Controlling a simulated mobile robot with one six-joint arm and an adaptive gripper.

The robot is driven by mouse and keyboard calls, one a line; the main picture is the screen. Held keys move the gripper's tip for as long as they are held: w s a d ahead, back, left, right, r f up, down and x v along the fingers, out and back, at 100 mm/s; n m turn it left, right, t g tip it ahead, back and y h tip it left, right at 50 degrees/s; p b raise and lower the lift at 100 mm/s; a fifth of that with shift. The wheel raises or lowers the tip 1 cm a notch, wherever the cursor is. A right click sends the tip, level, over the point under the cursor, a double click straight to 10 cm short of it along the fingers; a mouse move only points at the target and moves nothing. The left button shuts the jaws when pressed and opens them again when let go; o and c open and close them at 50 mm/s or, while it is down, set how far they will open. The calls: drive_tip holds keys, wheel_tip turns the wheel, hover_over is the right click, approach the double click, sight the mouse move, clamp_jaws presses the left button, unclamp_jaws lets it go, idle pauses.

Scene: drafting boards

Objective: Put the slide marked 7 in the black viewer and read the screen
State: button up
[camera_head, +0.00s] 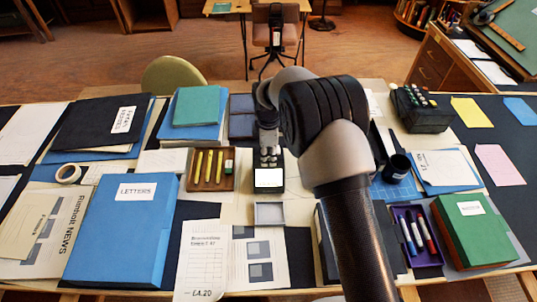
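A black viewer (268,186) stands near the middle of the table, with a bright, blank-looking white screen (268,177) on its near part. My gripper (267,152) is over the far part of the viewer, pointing down. The gripper and arm hide part of the viewer's far end. The fingers are too small and dark to tell whether they are open or shut, or whether they hold a slide. I cannot make out a slide marked 7. A small grey tray (269,213) lies just in front of the viewer and looks empty.
A brown tray with yellow pencils (211,170) is left of the viewer. A blue LETTERS box (124,230) stands front left. A purple marker tray (417,236), a green box (472,229) and a black cup (396,168) are at right. My arm crosses the right middle.

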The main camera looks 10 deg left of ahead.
drive_tip(key=shift+w+r, duration=0.1)
wheel_tip(320, 180, up, 12)
idle(0.7)
idle(0.3)
drive_tip(key=s+d+r+m+t, duration=0.1)
drive_tip(key=s+d+r+m, duration=0.45)
drive_tip(key=d+r, duration=0.3)
drive_tip(key=s+d+r+m+t, duration=0.1)
drive_tip(key=s+d+r+m, duration=0.45)
drive_tip(key=d+r, duration=0.3)
drive_tip(key=s+d+m+t, duration=0.1)
drive_tip(key=s+d+m, duration=0.2)
drive_tip(key=s, duration=0.4)
drive_tip(key=s+d+m, duration=0.3)
drive_tip(key=s, duration=0.4)
drive_tip(key=s+d+f+m+t, duration=0.1)
drive_tip(key=s+d+m, duration=0.3)
drive_tip(key=s, duration=0.3)
drive_tip(key=shift+t, duration=0.3)
